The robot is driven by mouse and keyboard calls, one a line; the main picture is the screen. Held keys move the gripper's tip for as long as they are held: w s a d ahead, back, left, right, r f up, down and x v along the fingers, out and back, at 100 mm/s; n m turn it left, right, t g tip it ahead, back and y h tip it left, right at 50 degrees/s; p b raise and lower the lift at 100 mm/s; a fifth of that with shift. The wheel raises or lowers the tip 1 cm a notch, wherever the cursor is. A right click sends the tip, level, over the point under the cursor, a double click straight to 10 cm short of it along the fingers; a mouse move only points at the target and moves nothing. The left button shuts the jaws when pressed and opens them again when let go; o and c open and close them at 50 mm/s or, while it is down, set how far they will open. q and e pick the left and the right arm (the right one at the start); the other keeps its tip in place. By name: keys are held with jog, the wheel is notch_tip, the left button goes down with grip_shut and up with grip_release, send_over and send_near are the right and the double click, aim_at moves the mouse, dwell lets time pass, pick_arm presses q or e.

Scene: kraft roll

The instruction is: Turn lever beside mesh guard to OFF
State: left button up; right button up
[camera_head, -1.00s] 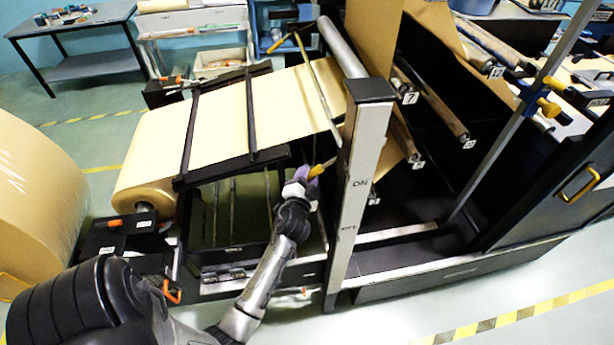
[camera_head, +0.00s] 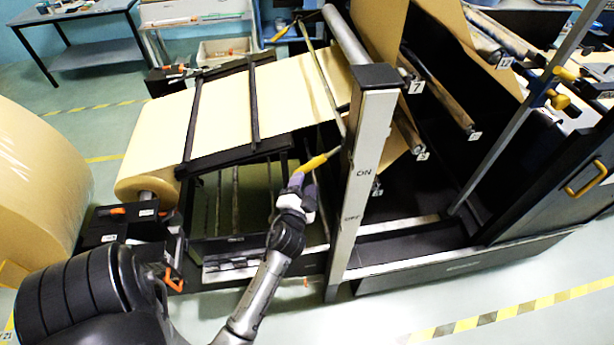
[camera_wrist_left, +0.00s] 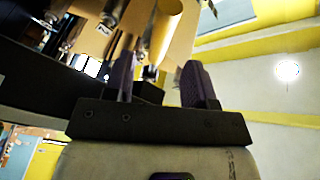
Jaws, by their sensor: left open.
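The lever has a yellow handle (camera_head: 318,161) at the left side of a pale post (camera_head: 358,190). The handle slopes down to the left from the post. The post carries an ON label, with a second label lower down that looks like OFF. My left gripper (camera_head: 300,183), with purple fingers, is open at the lower left end of the handle. Whether it touches the handle, I cannot tell. In the left wrist view the open fingers (camera_wrist_left: 160,82) stand apart, with a yellow shape (camera_wrist_left: 166,28) beyond them. No mesh guard can be made out for certain. My right gripper is not in view.
A dark barred panel (camera_head: 235,205) lies left of my left gripper, below the kraft paper web (camera_head: 285,95). A large kraft roll (camera_head: 40,190) stands at the far left. Numbered rollers and a dark frame fill the space right of the post.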

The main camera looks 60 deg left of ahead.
pick_arm(q)
jog(key=shift+s+d, duration=0.3)
